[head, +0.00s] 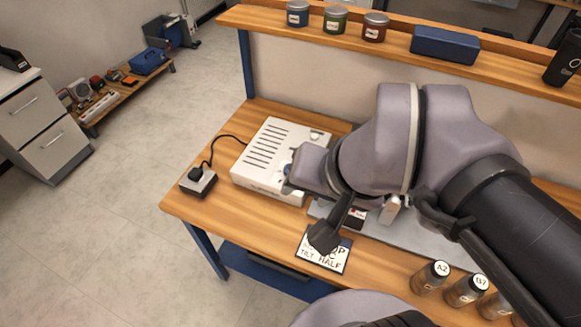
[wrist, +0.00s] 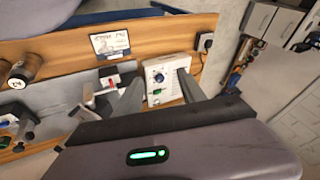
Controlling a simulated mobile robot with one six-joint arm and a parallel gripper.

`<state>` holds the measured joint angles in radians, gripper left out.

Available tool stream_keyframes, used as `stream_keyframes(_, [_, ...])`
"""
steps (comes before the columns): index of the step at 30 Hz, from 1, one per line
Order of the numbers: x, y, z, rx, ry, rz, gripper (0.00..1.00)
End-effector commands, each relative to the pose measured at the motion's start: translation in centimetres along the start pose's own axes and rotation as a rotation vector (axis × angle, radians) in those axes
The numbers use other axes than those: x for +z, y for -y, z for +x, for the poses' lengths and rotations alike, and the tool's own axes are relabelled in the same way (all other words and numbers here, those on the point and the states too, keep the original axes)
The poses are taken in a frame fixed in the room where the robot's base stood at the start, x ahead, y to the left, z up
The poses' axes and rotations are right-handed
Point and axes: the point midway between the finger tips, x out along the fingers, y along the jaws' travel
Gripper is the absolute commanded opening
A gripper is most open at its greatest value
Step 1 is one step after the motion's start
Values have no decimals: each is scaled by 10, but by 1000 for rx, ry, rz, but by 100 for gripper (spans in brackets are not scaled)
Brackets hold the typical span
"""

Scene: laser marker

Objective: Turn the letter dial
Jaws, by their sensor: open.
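A white vented box (head: 268,150) stands on the workbench in the head view, its front partly hidden behind my arm. In the wrist view the front panel of the box (wrist: 167,66) faces me, with a round blue dial (wrist: 158,78) and a small green part (wrist: 157,91) below it. The lettering on the dial is too small to read, so I cannot tell which control is the letter dial. My gripper (wrist: 161,76) is open, with one finger on each side of the dial in the picture. The fingers appear empty; contact with the panel cannot be told.
A black plug block (head: 198,182) with a cable sits left of the box. A printed card (head: 325,252) lies near the bench's front edge. Several labelled bottles (head: 431,277) stand at the front right. A shelf (head: 385,58) with tins and a blue case runs behind.

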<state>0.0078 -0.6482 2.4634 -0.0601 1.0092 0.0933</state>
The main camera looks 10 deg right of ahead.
Motion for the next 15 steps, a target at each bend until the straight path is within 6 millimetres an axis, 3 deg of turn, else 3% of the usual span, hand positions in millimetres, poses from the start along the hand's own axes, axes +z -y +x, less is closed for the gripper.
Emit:
stream_keyframes(2, [-40,15,8,61,61,140,61])
stream_keyframes(5, [-102,33,40,179,128,388,61])
stream_keyframes(6, [-124,37,59,231,146,485,61])
stream_keyframes(9, [-165,41,110,350,164,698,61])
stream_keyframes(12, [-188,38,153,439,160,848,61])
stream_keyframes(15, [-197,35,176,487,151,927,61])
